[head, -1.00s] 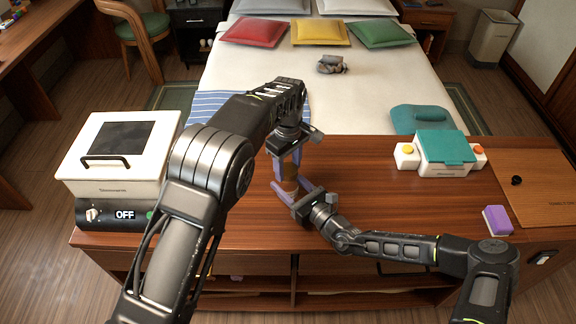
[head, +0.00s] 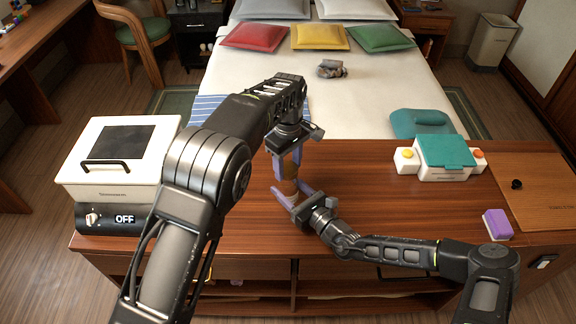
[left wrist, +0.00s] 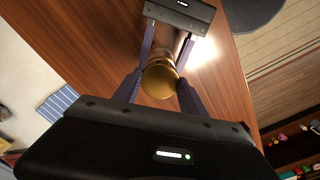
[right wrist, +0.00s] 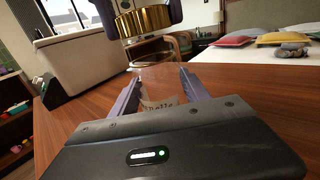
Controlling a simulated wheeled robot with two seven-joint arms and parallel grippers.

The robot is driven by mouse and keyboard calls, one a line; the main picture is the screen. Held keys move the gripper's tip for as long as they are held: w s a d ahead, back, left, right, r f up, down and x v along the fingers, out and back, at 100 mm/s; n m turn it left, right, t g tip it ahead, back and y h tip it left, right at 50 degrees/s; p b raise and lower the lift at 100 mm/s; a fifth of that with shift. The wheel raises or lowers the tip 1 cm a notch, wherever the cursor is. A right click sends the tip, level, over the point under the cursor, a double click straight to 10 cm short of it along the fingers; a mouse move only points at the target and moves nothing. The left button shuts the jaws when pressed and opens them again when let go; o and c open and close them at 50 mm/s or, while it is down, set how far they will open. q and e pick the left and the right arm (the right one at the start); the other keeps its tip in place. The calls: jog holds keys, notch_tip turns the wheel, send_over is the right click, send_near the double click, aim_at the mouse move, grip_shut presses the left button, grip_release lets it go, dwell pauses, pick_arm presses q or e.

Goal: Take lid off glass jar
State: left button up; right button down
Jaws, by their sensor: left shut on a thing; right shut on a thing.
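The glass jar (right wrist: 160,103) stands on the wooden counter, clear, with a printed label. In the head view it is small and mostly hidden by the grippers. My right gripper (right wrist: 158,90) is shut on the jar body from the side. The gold lid (right wrist: 144,21) is above the jar; its round top also shows in the left wrist view (left wrist: 160,81). My left gripper (left wrist: 160,88) is shut on the lid from above. In the right wrist view the lid appears apart from the jar, with background visible between, but the clear glass makes the gap hard to judge.
A white appliance (head: 122,165) with a dark window and an "OFF" display stands at the counter's left. A teal-lidded white box (head: 446,155), a purple block (head: 497,224) and a wooden board (head: 548,190) are on the right. The counter between is clear.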

aim_at(288, 168)
pick_arm(q)
jog(key=shift+r, duration=2)
pick_arm(e)
jog(key=shift+c, duration=2.3)
grip_release()
pick_arm(q)
jog(key=shift+f+b, duration=0.95)
pick_arm(e)
jog(key=v, duration=1.2)
